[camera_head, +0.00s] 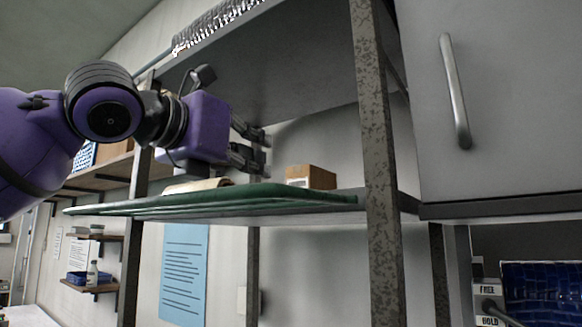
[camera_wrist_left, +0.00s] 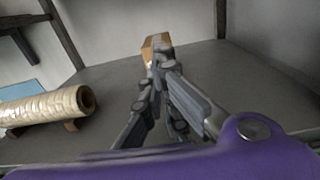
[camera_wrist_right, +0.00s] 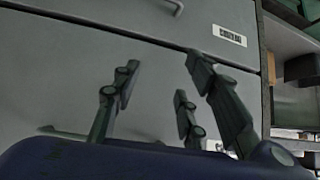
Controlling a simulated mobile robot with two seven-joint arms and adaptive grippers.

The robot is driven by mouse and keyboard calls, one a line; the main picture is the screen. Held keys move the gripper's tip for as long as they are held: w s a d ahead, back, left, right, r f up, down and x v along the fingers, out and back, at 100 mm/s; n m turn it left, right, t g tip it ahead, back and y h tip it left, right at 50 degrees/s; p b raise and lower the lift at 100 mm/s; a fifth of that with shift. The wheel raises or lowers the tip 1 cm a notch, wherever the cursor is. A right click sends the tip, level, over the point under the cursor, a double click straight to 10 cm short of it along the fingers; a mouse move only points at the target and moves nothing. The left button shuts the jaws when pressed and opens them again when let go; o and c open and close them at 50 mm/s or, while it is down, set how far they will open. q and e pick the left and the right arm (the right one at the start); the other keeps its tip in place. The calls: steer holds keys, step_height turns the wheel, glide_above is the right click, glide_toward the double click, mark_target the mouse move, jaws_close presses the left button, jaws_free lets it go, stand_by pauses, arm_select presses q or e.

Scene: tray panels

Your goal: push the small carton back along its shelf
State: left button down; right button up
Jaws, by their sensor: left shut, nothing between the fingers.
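The small carton (camera_head: 311,177), a brown box with a white label, stands upright on the shelf (camera_head: 340,205). In the head view my left gripper (camera_head: 265,150) is above and to the left of it, apart in the picture. In the left wrist view the carton (camera_wrist_left: 156,45) is straight beyond the left fingertips (camera_wrist_left: 162,62), which cover its lower part. I cannot tell whether they touch it. The left gripper is shut and empty. My right gripper (camera_wrist_right: 165,85) is open and empty in the right wrist view, in front of grey cabinet fronts.
A beige roll (camera_wrist_left: 45,105) lies on the shelf to the left of the left gripper. A green panel (camera_head: 230,196) runs along the shelf front. A speckled post (camera_head: 375,150) stands right of the carton; another shelf (camera_head: 280,70) hangs above. A grey cabinet (camera_head: 500,110) is at right.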

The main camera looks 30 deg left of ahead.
mark_target(299, 169)
arm_select(q)
steer(key=shift+w, duration=0.3)
steer(key=shift+w+a, duration=0.2)
steer(key=shift+w, duration=0.45)
steer(key=shift+w+d, duration=0.15)
steer(key=shift+w, duration=1.15)
steer(key=shift+w+d, duration=0.2)
steer(key=shift+w, duration=1.1)
steer(key=shift+w+d, duration=0.15)
steer(key=shift+w, duration=1.15)
